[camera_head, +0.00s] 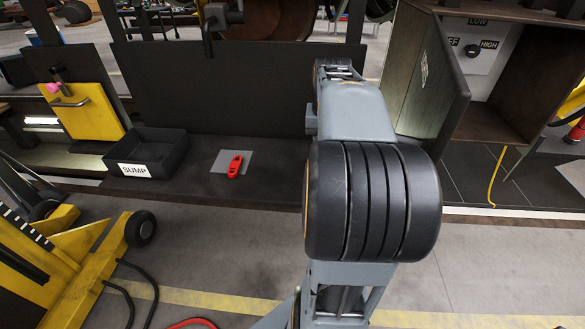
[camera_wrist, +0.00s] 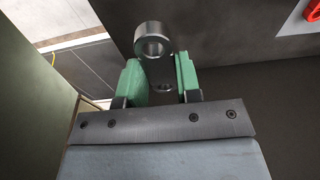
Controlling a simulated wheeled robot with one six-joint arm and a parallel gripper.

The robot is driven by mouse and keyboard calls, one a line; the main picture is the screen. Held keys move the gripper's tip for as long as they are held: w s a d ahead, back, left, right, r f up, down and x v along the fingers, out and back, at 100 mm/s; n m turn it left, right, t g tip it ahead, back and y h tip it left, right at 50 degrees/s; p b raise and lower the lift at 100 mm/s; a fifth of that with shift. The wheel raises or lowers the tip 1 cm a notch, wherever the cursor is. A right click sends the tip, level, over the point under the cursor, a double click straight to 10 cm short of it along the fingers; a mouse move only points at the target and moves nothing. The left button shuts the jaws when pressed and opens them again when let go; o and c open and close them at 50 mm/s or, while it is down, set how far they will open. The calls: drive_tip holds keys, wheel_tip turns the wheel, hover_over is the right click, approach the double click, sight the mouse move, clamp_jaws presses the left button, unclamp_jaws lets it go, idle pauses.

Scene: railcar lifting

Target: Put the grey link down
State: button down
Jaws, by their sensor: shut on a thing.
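The grey link (camera_wrist: 153,40) is a metal piece with a round eye at its upper end and a second hole lower down. In the wrist view it sits between the green fingers of my gripper (camera_wrist: 159,64), which are shut on it. Its eye end sticks out beyond the fingertips. A dark surface lies behind it; I cannot tell how far below, or whether the link touches it. In the head view my own arm hides the gripper and the link.
A red link (camera_head: 235,166) lies on a light grey pad (camera_head: 218,158) on the dark ledge. A black SUMP tray (camera_head: 173,155) stands left of it. The ledge between pad and arm is clear. A dark open panel (camera_head: 425,85) stands to the right.

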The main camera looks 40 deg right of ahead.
drive_tip(key=w+a+f+b, duration=0.1)
drive_tip(key=w+a+f, duration=0.2)
drive_tip(key=w, duration=0.1)
drive_tip(key=b, duration=0.3)
hover_over(288, 171)
drive_tip(key=s, duration=0.1)
wheel_tip(288, 171, down, 4)
drive_tip(key=shift+f, duration=0.15)
drive_tip(key=shift+w+a+f+b, duration=0.15)
drive_tip(key=shift+w+f+b, duration=0.1)
drive_tip(key=shift+f+b, duration=0.25)
wheel_tip(288, 171, down, 3)
drive_tip(key=b, duration=0.2)
drive_tip(key=shift+w+b, duration=0.1)
drive_tip(key=shift+b, duration=0.25)
drive_tip(key=shift+f, duration=0.1)
drive_tip(key=c, duration=0.8)
unclamp_jaws()
